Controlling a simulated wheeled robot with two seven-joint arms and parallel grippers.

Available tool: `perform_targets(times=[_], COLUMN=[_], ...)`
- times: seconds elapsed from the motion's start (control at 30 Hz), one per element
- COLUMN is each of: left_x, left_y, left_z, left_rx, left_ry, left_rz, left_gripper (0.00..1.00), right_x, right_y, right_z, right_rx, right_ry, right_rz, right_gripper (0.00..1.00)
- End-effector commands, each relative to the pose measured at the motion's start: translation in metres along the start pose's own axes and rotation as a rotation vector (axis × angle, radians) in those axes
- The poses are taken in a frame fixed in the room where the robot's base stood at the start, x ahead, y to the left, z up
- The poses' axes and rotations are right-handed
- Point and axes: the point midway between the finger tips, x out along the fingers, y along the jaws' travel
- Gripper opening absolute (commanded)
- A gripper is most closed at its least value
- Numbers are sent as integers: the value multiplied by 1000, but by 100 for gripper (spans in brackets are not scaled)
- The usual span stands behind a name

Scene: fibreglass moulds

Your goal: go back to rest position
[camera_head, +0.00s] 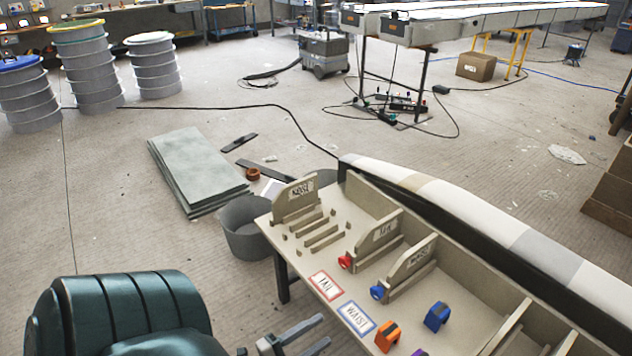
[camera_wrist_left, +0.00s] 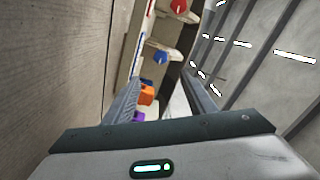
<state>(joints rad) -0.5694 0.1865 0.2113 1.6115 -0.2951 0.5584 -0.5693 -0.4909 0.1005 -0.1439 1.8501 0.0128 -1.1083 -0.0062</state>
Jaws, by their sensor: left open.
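My left gripper (camera_head: 322,329) is at the bottom of the head view, in front of the near edge of the workbench (camera_head: 302,262). Its two grey fingers are apart with nothing between them. In the left wrist view the open fingers (camera_wrist_left: 163,84) show, with the bench and its coloured pieces beyond. My right gripper is in neither view.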

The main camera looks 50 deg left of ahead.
Motion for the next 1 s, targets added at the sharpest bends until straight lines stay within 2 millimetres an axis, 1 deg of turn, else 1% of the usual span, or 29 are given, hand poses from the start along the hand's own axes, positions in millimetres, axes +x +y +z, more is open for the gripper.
perform_targets(times=[0.53, 0.67, 0.77, 0.87, 0.97, 1.0], left_x=[1, 3, 5, 6, 2, -2], left_y=[0, 9, 30, 64, 114, 136], left_z=[0, 1, 3, 6, 2, -1], left_rx=[-2, -42, -124, -254, -418, -486], left_ry=[-1, -27, -83, -177, -303, -360], left_rz=[1, 22, 68, 144, 249, 295], left_gripper=[51, 51, 51, 51, 51, 51], right_x=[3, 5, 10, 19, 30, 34], right_y=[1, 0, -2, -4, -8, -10], right_z=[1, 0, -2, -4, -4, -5], right_rx=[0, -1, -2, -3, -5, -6], right_ry=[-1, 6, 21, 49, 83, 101], right_rz=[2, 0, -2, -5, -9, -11], right_gripper=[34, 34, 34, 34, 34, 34])
